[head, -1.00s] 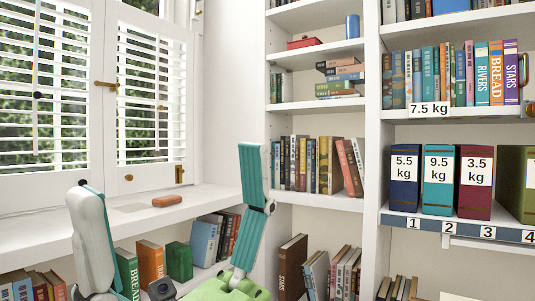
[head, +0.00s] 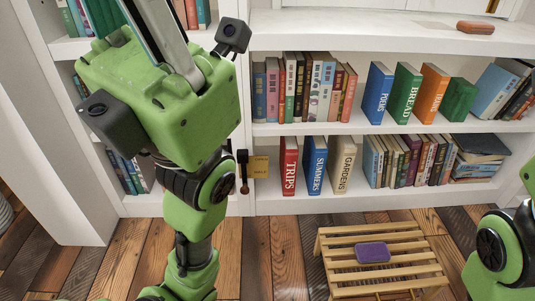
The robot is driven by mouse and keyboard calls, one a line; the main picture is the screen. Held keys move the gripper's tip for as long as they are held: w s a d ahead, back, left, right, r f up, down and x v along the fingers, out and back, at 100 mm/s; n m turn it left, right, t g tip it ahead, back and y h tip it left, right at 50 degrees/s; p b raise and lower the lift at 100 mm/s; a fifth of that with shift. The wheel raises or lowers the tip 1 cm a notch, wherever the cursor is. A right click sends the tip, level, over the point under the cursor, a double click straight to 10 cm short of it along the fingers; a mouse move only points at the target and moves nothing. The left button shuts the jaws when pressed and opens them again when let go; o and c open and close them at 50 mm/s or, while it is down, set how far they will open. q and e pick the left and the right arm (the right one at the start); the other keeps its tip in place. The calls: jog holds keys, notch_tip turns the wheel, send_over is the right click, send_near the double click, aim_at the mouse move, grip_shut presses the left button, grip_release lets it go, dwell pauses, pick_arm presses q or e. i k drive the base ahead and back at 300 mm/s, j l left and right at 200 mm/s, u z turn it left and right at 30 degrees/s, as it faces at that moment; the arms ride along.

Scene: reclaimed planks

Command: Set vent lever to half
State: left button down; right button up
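A small dark lever (head: 243,172) with a brown knob is mounted on the white upright of the bookcase in the head view. Its knob hangs at the low end. A brass plate (head: 260,167) with small unreadable text is beside it to the right. I cannot confirm from the label that it is the vent lever. My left gripper (head: 165,40) points up at the upper left, apart from the lever. Its fingertips are cut off by the top edge, so its opening is hidden. My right arm shows at the right edge, but its gripper is out of view.
A wooden slatted stool (head: 384,279) with a purple item (head: 372,252) on it stands on the plank floor. Shelves of books (head: 320,165) are right of the lever. Floor between lever and stool is clear.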

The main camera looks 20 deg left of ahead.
aim_at(242, 156)
jog(key=i+l+u, duration=0.35)
jog(key=l, duration=0.3)
jog(key=i+l+u, duration=0.2)
jog(key=l, duration=0.15)
